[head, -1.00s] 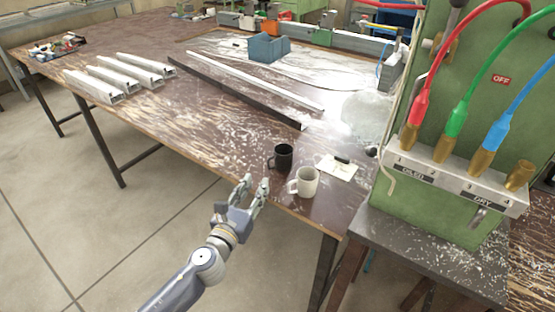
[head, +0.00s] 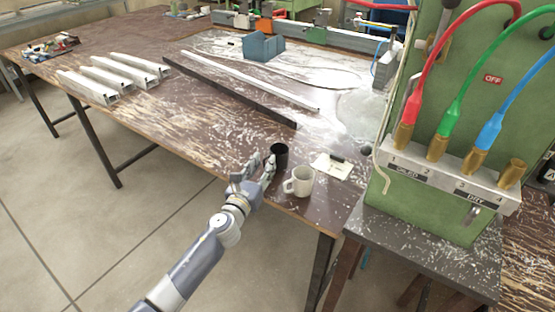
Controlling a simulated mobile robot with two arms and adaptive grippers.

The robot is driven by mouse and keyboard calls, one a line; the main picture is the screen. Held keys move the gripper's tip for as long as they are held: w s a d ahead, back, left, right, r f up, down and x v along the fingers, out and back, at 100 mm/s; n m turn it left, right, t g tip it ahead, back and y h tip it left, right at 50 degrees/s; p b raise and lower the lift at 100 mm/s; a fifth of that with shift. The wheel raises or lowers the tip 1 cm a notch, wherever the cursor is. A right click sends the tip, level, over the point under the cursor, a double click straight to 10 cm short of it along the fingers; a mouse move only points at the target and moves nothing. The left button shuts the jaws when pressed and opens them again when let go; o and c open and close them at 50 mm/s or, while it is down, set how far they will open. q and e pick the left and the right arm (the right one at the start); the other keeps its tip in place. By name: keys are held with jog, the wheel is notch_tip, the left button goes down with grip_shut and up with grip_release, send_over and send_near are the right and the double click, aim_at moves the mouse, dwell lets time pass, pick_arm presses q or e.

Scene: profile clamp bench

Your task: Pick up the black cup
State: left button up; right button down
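The black cup (head: 281,152) stands upright near the front edge of the brown work table (head: 215,148), with a white mug (head: 299,182) close in front of it and to its right. My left gripper (head: 262,160) is at the table edge, just left of the black cup. Its fingers are spread apart with nothing seen between them. The right finger overlaps the cup's left side in the head view and hides its handle; I cannot tell whether they touch. My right gripper is not in view.
A paper with a small dark item (head: 334,166) lies right of the cups. A green machine (head: 430,195) with coloured hoses stands at the right. Metal profiles (head: 115,75) and a long dark bar (head: 230,90) lie farther back. The table left of the cup is clear.

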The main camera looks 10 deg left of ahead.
pick_arm(q)
grip_shut()
